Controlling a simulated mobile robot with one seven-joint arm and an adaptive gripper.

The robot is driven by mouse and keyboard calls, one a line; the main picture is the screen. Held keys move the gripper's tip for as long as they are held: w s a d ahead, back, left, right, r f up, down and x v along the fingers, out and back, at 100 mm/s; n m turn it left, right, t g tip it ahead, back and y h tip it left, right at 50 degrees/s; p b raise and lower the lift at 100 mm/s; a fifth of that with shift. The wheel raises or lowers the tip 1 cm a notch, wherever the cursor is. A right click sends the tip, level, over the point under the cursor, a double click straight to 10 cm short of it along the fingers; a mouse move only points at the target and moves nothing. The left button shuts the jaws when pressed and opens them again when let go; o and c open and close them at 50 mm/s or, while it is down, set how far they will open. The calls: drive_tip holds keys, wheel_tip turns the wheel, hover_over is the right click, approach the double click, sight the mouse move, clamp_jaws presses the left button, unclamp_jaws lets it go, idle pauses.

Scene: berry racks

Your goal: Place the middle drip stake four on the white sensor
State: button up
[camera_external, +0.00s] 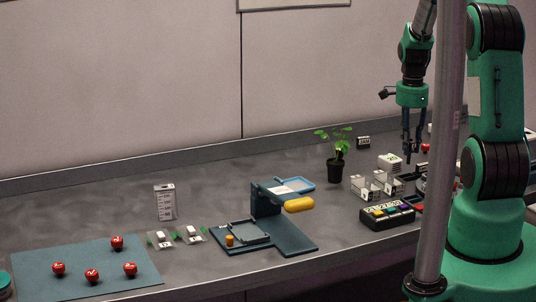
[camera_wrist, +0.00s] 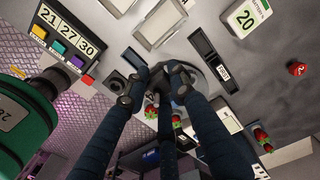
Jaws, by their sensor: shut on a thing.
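My gripper (camera_external: 412,152) hangs fingers down above the right part of the counter. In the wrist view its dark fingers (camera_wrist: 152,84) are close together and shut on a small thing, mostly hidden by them. I cannot read a number on it. A small red and green piece (camera_wrist: 150,111) shows between the fingers; I cannot tell whether it is held or lies beyond. Other red and green pieces (camera_wrist: 262,138) lie nearby. Pale block-shaped devices (camera_external: 389,163) stand on the counter just left of my gripper. I cannot tell which thing is the white sensor.
A dark box with coloured buttons (camera_external: 388,215) stands near the front edge. A potted plant (camera_external: 336,168) and a blue stand with a yellow handle (camera_external: 299,205) are further left. Several red balls (camera_external: 92,275) lie on a teal mat (camera_external: 35,258). The counter's middle back is clear.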

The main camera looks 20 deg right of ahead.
drive_tip(key=shift+w+p, duration=0.9)
drive_tip(key=shift+w, duration=0.2)
drive_tip(key=shift+w+d, duration=0.1)
hover_over(383, 156)
drive_tip(key=shift+a+f+p, duration=0.2)
drive_tip(key=shift+f+p, duration=0.15)
drive_tip(key=shift+f, duration=0.4)
drive_tip(key=shift+f, duration=1.75)
drive_tip(key=shift+f, duration=0.15)
drive_tip(key=o, duration=0.9)
drive_tip(key=shift+c, duration=0.2)
